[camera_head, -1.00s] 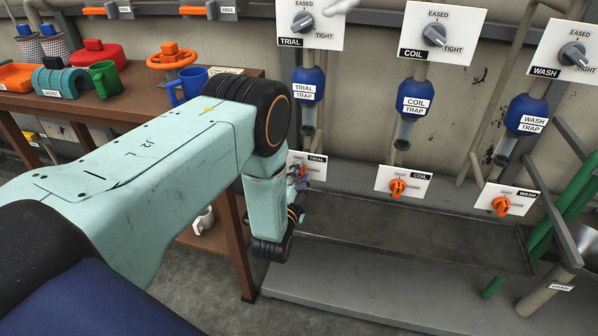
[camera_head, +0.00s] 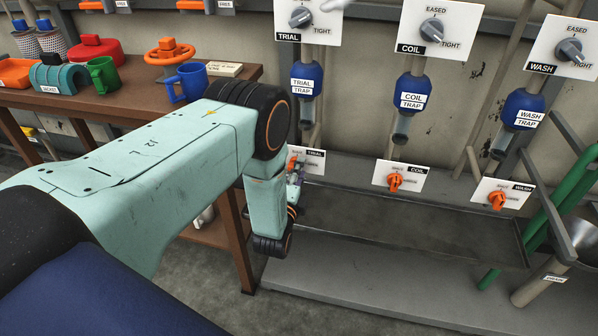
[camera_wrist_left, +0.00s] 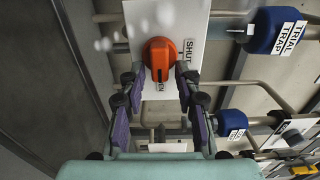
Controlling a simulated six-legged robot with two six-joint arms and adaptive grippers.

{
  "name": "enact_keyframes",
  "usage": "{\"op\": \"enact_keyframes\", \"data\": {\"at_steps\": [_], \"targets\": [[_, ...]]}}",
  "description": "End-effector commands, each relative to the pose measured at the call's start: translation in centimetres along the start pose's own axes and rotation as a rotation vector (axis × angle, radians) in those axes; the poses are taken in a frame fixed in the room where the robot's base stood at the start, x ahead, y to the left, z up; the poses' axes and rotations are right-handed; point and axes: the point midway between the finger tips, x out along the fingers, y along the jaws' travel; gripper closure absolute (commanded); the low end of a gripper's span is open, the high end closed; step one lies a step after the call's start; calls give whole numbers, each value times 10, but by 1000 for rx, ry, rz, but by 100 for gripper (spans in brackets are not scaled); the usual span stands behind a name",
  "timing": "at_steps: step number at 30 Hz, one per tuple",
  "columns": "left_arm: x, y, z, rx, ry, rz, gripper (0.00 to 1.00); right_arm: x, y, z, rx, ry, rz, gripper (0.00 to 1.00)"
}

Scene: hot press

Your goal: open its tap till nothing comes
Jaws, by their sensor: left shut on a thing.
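The TRIAL tap is an orange knob (camera_wrist_left: 159,52) on a white plate (camera_wrist_left: 190,25) marked SHUT, with a partly hidden word ending in EN. My left gripper (camera_wrist_left: 160,76) has its two purple-grey fingers on either side of the knob and is shut on it. In the head view, my left gripper (camera_head: 295,178) is mostly hidden behind my forearm, at the TRIAL tap plate (camera_head: 315,160). The blue TRIAL trap (camera_head: 307,82) hangs above it. Pale blurred puffs (camera_wrist_left: 105,43) show beside the plate in the wrist view. My right gripper is out of view.
The COIL tap (camera_head: 395,182) and WASH tap (camera_head: 497,200) sit to the right. A long grey tray (camera_head: 400,235) runs below the taps. A brown bench (camera_head: 130,105) with mugs and an orange valve wheel stands left. Green pipes (camera_head: 545,215) rise at the right.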

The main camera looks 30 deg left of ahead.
Motion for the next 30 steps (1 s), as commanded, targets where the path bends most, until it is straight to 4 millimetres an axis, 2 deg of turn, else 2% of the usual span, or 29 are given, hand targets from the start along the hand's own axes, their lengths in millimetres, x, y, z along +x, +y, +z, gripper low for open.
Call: {"op": "enact_keyframes", "data": {"at_steps": [9, 10, 12, 23, 26, 30], "targets": [[-1, 1, 1, 2, -3, 4, 99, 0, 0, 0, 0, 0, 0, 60], [-1, 1, 1, 2, -3, 4, 66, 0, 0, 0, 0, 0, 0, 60], [-1, 1, 1, 2, -3, 3, 60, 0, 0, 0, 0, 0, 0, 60], [-4, 1, 0, 1, -1, 3, 60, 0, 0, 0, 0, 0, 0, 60], [-16, 1, 0, 1, 0, 5, 60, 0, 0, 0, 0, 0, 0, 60], [-43, 1, 0, 1, 0, 6, 60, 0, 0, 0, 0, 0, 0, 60]]}}
